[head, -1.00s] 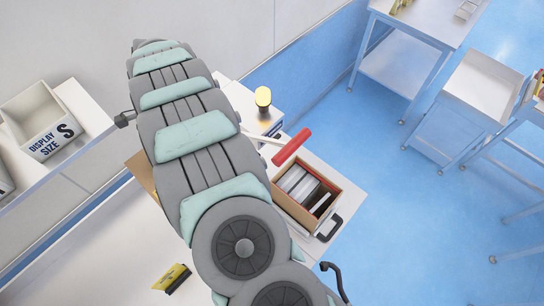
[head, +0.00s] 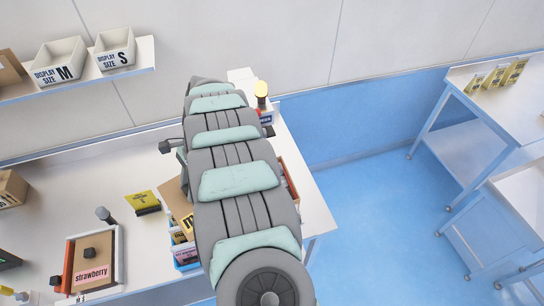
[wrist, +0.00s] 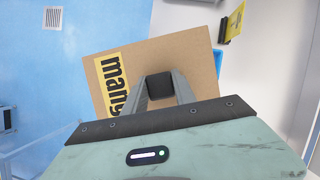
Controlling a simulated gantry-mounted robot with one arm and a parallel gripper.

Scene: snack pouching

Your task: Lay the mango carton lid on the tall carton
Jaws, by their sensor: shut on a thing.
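The mango carton lid (wrist: 135,65) is a flat brown cardboard panel with a yellow "mango" label, seen large in the wrist view. My gripper (wrist: 161,89) is shut on the black knob on its face. In the head view, part of the lid (head: 172,194) shows at the left side of my arm, tilted, with the gripper hidden. I cannot tell which carton is the tall carton; a brown carton (head: 11,189) stands at the left edge of the table, and none shows clearly under the lid.
A strawberry lid with a black knob lies in a tray (head: 117,262) at the lower left. Display bins (head: 60,62) sit on the shelf.

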